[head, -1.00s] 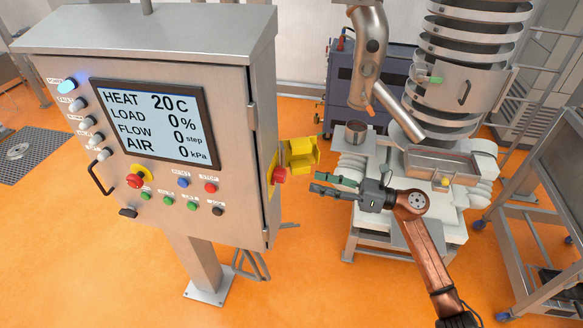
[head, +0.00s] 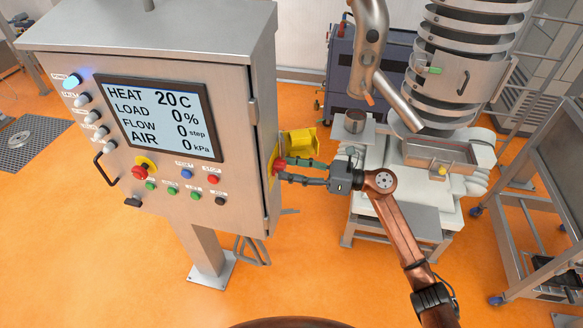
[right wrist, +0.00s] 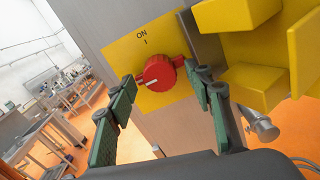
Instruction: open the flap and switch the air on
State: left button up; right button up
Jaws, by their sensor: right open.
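The red rotary knob (right wrist: 159,73) sits on a yellow plate (right wrist: 158,99) marked ON and I, on the right side of the control cabinet (head: 236,130). Its white pointer line is turned away from the ON mark. The yellow flap (head: 300,141) is swung open, beside the knob; it also shows in the right wrist view (right wrist: 235,14). My right gripper (right wrist: 160,84) is open, with one green-padded finger on each side of the knob; I cannot tell whether they touch it. It also shows in the head view (head: 284,170). The cabinet display (head: 160,117) reads AIR 0 kPa. My left gripper is out of view.
Coloured buttons, an emergency stop (head: 143,168) and a black handle (head: 105,170) are on the cabinet front. A white machine with a metal tray (head: 440,155) stands behind my right arm. A metal frame rack (head: 535,200) is at the right. Orange floor is clear in front.

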jog(key=shift+c, duration=0.4)
jog(key=c, duration=1.1)
